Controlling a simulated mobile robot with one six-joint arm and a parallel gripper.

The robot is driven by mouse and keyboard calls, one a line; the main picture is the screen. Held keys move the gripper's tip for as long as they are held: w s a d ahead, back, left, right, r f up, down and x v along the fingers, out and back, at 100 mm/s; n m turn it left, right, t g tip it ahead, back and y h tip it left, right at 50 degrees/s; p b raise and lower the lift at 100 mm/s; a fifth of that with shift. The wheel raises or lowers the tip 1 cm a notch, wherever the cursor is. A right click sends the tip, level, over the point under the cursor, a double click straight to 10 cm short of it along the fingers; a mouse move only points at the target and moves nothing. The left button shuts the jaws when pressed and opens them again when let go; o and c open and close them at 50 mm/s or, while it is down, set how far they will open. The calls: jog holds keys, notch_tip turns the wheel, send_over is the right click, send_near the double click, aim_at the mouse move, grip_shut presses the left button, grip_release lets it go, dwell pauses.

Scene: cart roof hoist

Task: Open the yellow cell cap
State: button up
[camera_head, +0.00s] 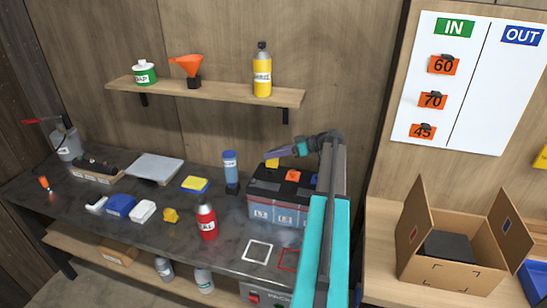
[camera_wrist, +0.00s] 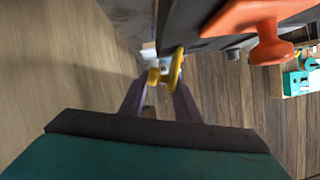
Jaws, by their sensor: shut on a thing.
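The battery (camera_head: 277,210), with a dark top and grey-blue front, stands at the right end of the dark bench. The yellow cell cap (camera_head: 272,162) is at its back left corner. My gripper (camera_head: 270,156) reaches in from the right. I cannot tell whether the cap is seated or lifted. An orange cap (camera_head: 293,176) sits in the middle of the battery top; it looms large in the wrist view (camera_wrist: 262,15).
A blue bottle (camera_head: 230,167) stands left of the battery, and a red bottle (camera_head: 206,219) in front left. A shelf (camera_head: 210,92) with a yellow bottle (camera_head: 262,72) hangs above. An open cardboard box (camera_head: 430,280) is at right.

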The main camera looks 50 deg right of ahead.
jog(key=shift+d, duration=0.25)
jog(key=o, duration=0.9)
jog(key=shift+f, duration=0.1)
jog(key=shift+a, duration=0.1)
jog(key=b+v, duration=0.3)
jog(key=v, duration=0.9)
jog(key=shift+w, duration=0.1)
